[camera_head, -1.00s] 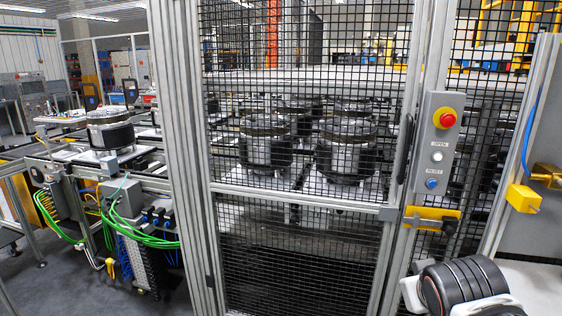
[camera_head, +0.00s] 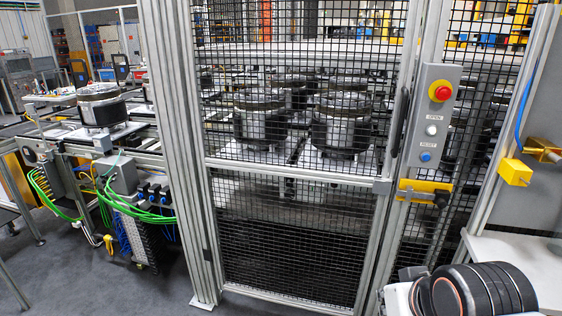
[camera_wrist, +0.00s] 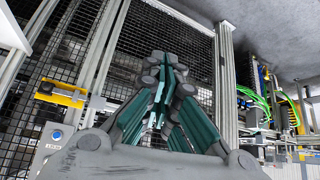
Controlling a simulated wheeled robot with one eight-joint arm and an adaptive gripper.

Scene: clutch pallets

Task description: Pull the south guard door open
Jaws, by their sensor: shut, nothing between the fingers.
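The guard door (camera_head: 290,172) is a black mesh panel in an aluminium frame, and it looks closed. A dark upright handle (camera_head: 400,122) is on its right edge. A yellow and black latch (camera_head: 425,190) sits on the right post beside the door. In the wrist view, which looks turned over, the yellow latch (camera_wrist: 62,95) is at the left and mesh lies behind the fingers. My gripper (camera_wrist: 168,68) is shut and empty there. I see no contact with the door or handle. My gripper is outside the head view; only part of my arm shows at the lower right.
A grey control box (camera_head: 433,115) with a red stop button is on the right post. A yellow block (camera_head: 515,172) sticks out farther right. A conveyor (camera_head: 75,140) with cables stands at the left. Grey floor (camera_head: 70,270) is clear at the lower left.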

